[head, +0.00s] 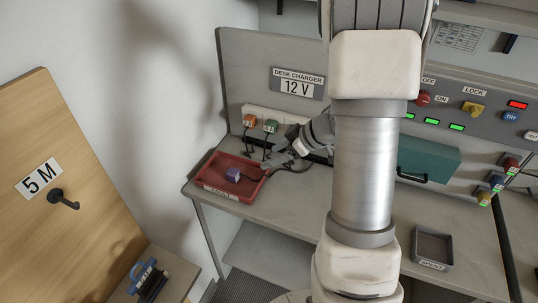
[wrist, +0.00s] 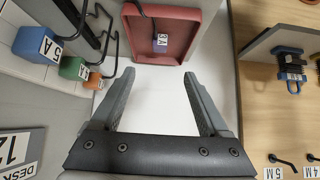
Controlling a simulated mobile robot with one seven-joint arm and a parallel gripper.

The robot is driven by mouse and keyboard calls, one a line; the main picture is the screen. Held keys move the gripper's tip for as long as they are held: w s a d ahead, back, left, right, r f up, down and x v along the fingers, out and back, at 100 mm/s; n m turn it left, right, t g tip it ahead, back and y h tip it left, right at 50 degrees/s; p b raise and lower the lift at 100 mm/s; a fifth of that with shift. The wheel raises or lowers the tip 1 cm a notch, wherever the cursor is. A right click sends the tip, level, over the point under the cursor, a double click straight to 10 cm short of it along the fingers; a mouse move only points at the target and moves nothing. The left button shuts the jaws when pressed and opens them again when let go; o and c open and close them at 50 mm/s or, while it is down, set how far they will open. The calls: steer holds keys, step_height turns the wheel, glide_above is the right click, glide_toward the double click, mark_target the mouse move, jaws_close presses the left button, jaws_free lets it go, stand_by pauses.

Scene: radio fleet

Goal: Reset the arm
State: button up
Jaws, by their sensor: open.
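My gripper (wrist: 159,74) is open, with two grey fingers apart and nothing between them in the wrist view. In the head view my gripper (head: 272,161) hangs over the desk, just right of the red tray, partly hidden by my arm. The red tray (wrist: 186,28) lies beyond the fingertips in the wrist view; it also shows in the head view (head: 212,173). A purple block with a cord (head: 233,174) lies in the tray; its white label faces up in the wrist view (wrist: 161,40).
An orange plug (head: 249,120) and a green plug (head: 270,126) sit in the strip under the 12 V sign (head: 297,86). A teal box (head: 427,158) stands right of my arm. A grey bin (head: 432,246) is at the desk's front right. A wooden panel (head: 55,190) stands left.

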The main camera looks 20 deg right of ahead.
stand_by(0.4)
steer(key=w+d+r+m+t+h, duration=0.2)
steer(key=r+h, duration=0.2)
steer(key=r, duration=0.4)
steer(key=w+d+r+m+t+h, duration=0.2)
steer(key=r+t+h, duration=0.1)
steer(key=r, duration=0.5)
steer(key=s+a+r+m+g+h+p, duration=0.1)
steer(key=s+r+m+g+h, duration=0.15)
steer(key=s+r+m, duration=0.4)
steer(key=s+a+f+n+g+y, duration=0.1)
steer(key=s+a, duration=0.5)
steer(key=s, duration=0.3)
steer(key=s+a+f+g+y, duration=0.1)
steer(key=s+a+g+y, duration=0.1)
steer(key=s+a, duration=0.5)
steer(key=s+p, duration=0.1)
steer(key=s, duration=0.2)
steer(key=shift+f+n, duration=0.3)
steer(key=shift+n, duration=0.05)
steer(key=c, duration=0.4)
steer(key=shift+d, duration=0.2)
steer(key=shift+c, duration=0.2)
